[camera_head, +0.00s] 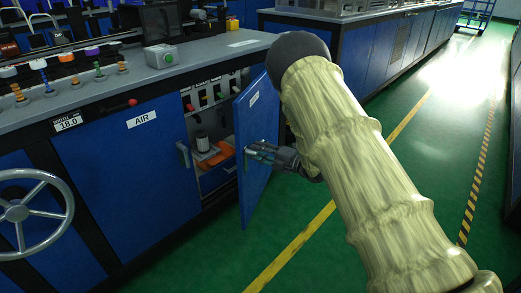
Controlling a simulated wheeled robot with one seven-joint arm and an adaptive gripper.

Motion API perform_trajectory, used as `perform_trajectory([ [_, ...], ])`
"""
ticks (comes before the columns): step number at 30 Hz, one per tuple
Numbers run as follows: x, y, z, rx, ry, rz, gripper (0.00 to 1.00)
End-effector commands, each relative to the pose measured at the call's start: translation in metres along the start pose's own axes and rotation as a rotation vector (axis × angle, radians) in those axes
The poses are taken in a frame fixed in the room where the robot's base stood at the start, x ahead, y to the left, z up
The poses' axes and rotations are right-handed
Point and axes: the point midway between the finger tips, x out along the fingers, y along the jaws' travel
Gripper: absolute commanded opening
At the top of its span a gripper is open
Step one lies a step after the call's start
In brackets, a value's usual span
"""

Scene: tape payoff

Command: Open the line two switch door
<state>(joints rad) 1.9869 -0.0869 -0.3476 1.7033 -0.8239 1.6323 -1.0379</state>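A blue cabinet door (256,137) with a small white label stands swung out from the long blue machine cabinet. I cannot read the label, so I cannot tell whether it names line two. Behind the door, the compartment shows a row of switches (204,99) and, lower down, an orange item (215,155).
A closed blue AIR door (125,155) is left of the opening. A handwheel (30,212) stands out at far left. Green floor (320,255) is open to the right, towards another blue cabinet (380,52).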

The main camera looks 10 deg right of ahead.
Motion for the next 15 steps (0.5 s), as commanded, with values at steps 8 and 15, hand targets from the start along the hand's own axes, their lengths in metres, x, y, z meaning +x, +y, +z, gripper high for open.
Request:
perform_trajectory([
  [8, -0.001, 0.003, 0.004, -0.006, -0.007, 0.002, 0.36],
  [15, -0.013, 0.004, 0.006, -0.007, -0.010, 0.003, 0.36],
])
